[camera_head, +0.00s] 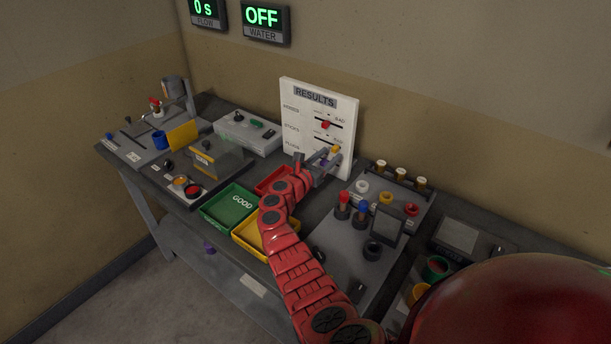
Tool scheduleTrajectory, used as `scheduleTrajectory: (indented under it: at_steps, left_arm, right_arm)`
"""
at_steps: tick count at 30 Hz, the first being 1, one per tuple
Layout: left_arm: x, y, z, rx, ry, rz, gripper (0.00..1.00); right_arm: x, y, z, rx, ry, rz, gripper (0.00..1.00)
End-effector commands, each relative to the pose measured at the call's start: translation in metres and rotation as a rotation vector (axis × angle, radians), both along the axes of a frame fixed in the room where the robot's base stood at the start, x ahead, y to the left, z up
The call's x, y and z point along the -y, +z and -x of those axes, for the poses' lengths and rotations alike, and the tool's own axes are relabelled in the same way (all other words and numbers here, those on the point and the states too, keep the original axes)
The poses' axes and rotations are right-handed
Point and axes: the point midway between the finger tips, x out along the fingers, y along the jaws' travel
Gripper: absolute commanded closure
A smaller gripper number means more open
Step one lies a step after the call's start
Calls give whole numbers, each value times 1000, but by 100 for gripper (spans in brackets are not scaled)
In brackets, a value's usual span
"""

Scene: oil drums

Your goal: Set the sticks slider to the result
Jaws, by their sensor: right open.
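The white results board (303,94) stands upright at the back of the bench, with several labelled rows. A red slider knob (325,125) sits in its upper slot, near the middle. A yellow knob (335,149) sits in the slot below, which looks like the sticks row, towards the right end. My right gripper (325,156) is open in front of the board's lower part, close to the yellow knob; I cannot tell whether it touches. It hides part of the lower rows. A bluish knob there is barely visible. My left gripper is not in view.
A green tray marked GOOD (222,218), a yellow tray (242,238) and a red tray (266,183) lie in front of the board. A rack with coloured caps (350,205) stands to the right. The wall display (263,17) reads OFF.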

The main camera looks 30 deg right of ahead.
Motion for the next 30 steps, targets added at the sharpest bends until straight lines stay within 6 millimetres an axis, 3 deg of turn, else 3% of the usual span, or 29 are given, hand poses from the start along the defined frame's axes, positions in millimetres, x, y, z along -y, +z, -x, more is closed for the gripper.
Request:
scheduleTrajectory:
  at_steps: [6, 19, 24, 30]
  left_arm:
    - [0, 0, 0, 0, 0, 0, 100]
    - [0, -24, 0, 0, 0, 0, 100]
    - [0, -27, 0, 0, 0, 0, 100]
    - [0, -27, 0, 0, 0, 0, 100]
  right_arm:
    - [-34, -3, 15, 1, 2, -4, 48]
    - [-122, -5, 51, -1, 2, -6, 48]
    - [-137, -3, 58, -2, 0, -2, 48]
    - [-140, -1, 59, -3, 0, -3, 48]
